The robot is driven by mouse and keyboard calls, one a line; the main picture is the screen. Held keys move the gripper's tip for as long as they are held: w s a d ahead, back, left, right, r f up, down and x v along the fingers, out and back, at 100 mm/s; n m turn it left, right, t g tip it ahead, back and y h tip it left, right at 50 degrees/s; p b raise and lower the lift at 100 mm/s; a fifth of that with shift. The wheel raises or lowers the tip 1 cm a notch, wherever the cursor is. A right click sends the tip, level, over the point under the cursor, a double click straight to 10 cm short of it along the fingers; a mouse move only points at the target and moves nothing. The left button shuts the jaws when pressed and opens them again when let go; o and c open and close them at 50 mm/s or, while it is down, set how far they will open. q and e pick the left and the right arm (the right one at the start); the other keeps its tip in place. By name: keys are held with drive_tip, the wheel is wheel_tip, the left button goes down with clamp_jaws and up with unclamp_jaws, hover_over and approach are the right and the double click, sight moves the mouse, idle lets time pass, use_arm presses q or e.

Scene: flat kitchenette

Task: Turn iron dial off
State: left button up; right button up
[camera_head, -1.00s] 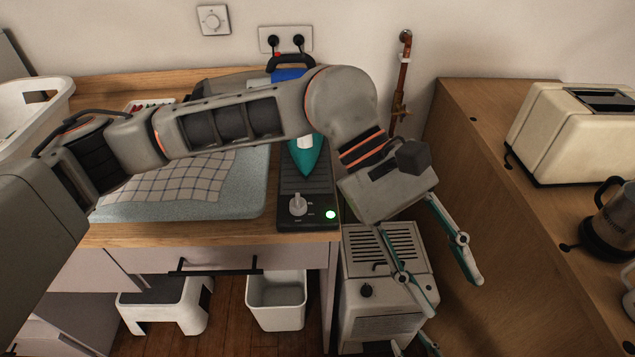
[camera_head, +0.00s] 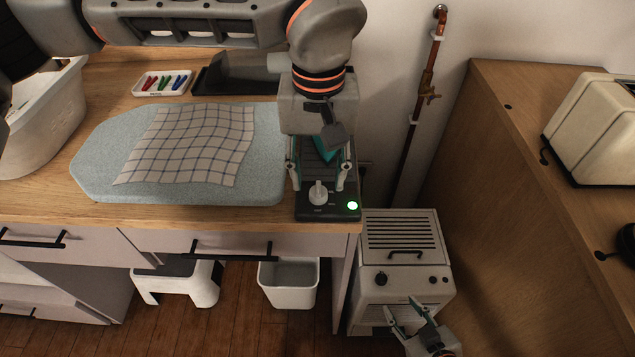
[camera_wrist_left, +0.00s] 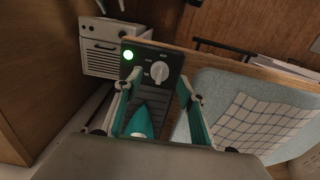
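The white iron dial (camera_head: 318,193) sits on the front of the dark iron base (camera_head: 328,214), beside a lit green lamp (camera_head: 352,205). The wrist view also shows the dial (camera_wrist_left: 159,72) and the lamp (camera_wrist_left: 128,55). The teal iron (camera_head: 325,148) stands on the base behind the dial, mostly hidden by my arm. My left gripper (camera_head: 317,184) is open above the base, its fingers apart on either side of the dial, seemingly not touching it; the wrist view shows the fingers spread too (camera_wrist_left: 160,78). My right gripper (camera_head: 401,306) is open and empty, low in front of the white appliance.
A blue-grey ironing pad (camera_head: 265,180) with a checked cloth (camera_head: 190,145) lies left of the base. A tray of coloured pegs (camera_head: 163,83) is behind. A white boxy appliance (camera_head: 400,275) stands below right. A wooden cabinet (camera_head: 520,200) bounds the right side.

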sight(318, 187)
use_arm(q)
drive_tip(key=shift+f, duration=1.5)
drive_tip(key=shift+c, duration=0.5)
drive_tip(key=c, duration=1)
drive_tip(key=shift+c, duration=0.2)
